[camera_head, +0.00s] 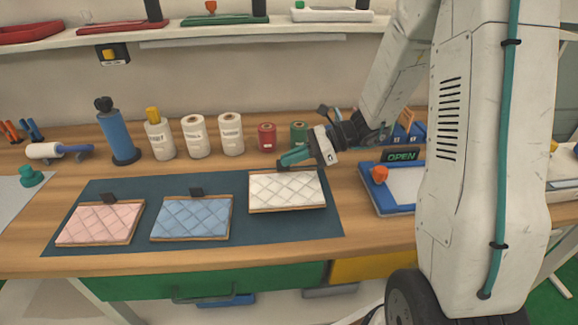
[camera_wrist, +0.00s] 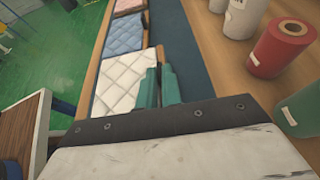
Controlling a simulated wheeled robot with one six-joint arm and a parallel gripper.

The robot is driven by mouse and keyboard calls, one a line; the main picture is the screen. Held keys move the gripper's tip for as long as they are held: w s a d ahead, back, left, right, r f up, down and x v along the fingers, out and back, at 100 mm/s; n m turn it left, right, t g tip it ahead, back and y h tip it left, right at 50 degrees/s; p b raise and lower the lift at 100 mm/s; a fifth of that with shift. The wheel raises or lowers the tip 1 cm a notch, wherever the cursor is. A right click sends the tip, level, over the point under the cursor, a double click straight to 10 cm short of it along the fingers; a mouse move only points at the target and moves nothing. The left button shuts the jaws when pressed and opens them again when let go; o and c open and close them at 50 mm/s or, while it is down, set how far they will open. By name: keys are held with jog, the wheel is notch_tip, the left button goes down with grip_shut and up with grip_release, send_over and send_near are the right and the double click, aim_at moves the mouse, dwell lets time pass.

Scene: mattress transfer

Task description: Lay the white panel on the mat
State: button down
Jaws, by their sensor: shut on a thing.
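The white quilted panel (camera_head: 287,190) with a wooden edge is over the right end of the dark blue mat (camera_head: 190,255). I cannot tell whether it rests on the mat or hangs just above it. My gripper (camera_head: 294,160) has teal fingers and is shut on the panel's back edge. In the wrist view the white panel (camera_wrist: 122,80) lies beside the gripper fingers (camera_wrist: 160,84), with the mat (camera_wrist: 188,60) beyond; the fingertips' contact is partly hidden.
A pink quilted panel (camera_head: 100,223) and a blue one (camera_head: 192,218) lie to the left on the mat. Bottles and rolls stand behind, including a red roll (camera_head: 267,136) and a green roll (camera_head: 299,133). A blue-framed tray (camera_head: 394,207) is at the right.

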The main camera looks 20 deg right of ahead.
jog(key=shift+w+a+f, duration=0.1)
jog(key=shift+w, duration=0.45)
jog(key=shift+f, duration=1.7)
jog(key=c, duration=1.6)
grip_release()
jog(key=shift+f, duration=0.15)
